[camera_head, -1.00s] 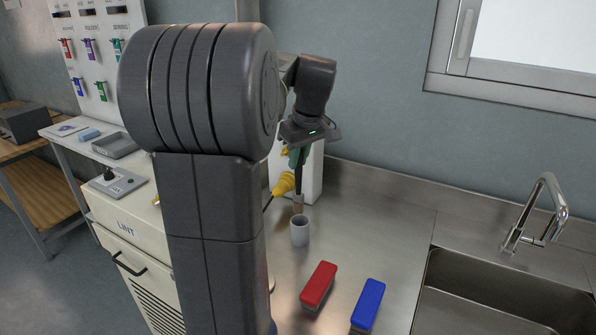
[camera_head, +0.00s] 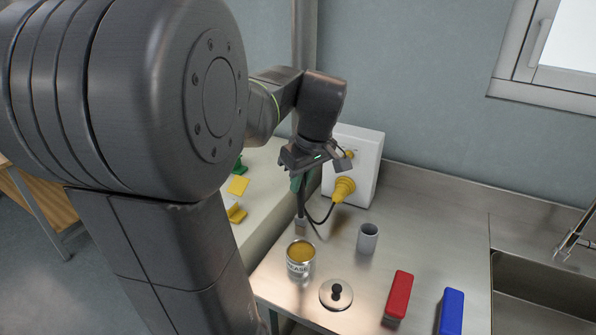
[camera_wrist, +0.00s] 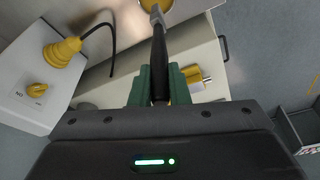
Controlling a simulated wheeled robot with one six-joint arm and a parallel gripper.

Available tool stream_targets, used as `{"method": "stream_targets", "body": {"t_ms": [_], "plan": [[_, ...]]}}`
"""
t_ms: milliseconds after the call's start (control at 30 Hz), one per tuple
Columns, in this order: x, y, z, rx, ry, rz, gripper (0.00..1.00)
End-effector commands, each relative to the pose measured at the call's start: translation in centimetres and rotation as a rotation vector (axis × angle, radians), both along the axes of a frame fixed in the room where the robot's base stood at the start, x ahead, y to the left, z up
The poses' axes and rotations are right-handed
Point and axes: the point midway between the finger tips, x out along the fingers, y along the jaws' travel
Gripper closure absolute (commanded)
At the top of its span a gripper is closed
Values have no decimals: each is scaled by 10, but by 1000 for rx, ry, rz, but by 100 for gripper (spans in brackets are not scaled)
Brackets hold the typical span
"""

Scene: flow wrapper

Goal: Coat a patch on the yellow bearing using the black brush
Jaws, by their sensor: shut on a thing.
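My gripper (camera_head: 300,183) has green fingers shut on the handle of a black brush (camera_head: 303,200). The brush hangs tip down over the metal counter, behind the open grease can (camera_head: 300,268). The wrist view also shows the brush (camera_wrist: 158,60) between the green fingers (camera_wrist: 160,88), its pale tip close to the can's yellow grease at the top edge. Yellow parts (camera_head: 236,214) sit on the pale machine left of my gripper; one yellow part with a metal stub (camera_wrist: 192,77) shows beside the fingers in the wrist view. I cannot tell which is the bearing.
A grey cup (camera_head: 368,239) stands right of the can. A lid with a black knob (camera_head: 336,294), a red block (camera_head: 398,295) and a blue block (camera_head: 450,312) lie in front. A white box with a yellow plug (camera_head: 343,190) and cable stands close behind my gripper.

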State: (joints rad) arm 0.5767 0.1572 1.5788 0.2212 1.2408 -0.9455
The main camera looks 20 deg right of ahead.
Motion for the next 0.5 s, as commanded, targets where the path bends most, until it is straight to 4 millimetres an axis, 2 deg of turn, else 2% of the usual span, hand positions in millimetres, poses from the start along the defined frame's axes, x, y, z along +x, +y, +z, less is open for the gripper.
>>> {"method": "stream_targets", "body": {"t_ms": [167,500], "plan": [[0,0,-12,0,0,0,100],[0,0,-47,0,0,0,100]]}}
